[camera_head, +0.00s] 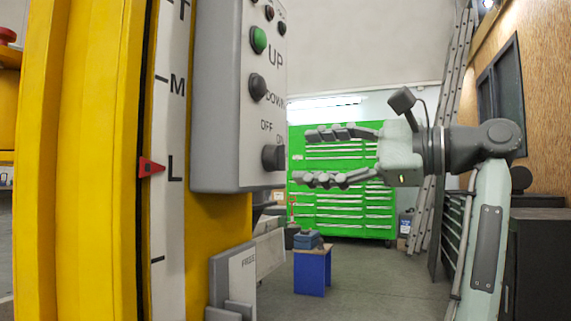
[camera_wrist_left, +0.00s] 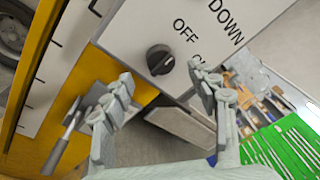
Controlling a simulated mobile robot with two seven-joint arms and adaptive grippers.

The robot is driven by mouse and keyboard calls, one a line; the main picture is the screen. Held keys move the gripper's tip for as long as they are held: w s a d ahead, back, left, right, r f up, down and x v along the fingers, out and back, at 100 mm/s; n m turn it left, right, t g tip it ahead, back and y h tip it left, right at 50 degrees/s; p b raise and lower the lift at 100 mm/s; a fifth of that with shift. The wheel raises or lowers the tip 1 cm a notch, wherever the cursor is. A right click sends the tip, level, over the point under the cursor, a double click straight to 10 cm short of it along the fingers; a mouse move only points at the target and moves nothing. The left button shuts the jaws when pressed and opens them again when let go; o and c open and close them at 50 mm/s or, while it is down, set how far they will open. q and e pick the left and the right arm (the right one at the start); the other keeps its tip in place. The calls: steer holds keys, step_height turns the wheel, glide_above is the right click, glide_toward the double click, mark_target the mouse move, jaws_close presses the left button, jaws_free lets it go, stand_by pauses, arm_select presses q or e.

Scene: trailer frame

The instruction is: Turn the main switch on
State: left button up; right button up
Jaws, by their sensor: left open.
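The main switch is a dark rotary knob (camera_head: 273,157) low on the grey control box (camera_head: 225,95), between OFF and ON labels. In the left wrist view the knob (camera_wrist_left: 160,60) shows just beyond and between the fingertips, beside the word OFF; the ON label is partly hidden by a finger. I cannot tell which label the knob points to. My left gripper (camera_head: 304,156) is open and empty, level with the knob. In the head view its fingertips point at the knob with a small gap. In the left wrist view the fingers (camera_wrist_left: 160,72) spread on both sides of it.
A green UP button (camera_head: 258,40) and a dark DOWN button (camera_head: 258,87) sit above the knob. A yellow post (camera_head: 90,160) with a red pointer (camera_head: 151,167) stands left. A green tool cabinet (camera_head: 340,205) and a blue stool (camera_head: 312,272) stand behind.

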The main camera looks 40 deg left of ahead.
mark_target(284, 157)
arm_select(q)
steer(key=a, duration=0.5)
steer(key=shift+s+a, duration=0.2)
steer(key=shift+s, duration=0.05)
steer(key=c, duration=1.2)
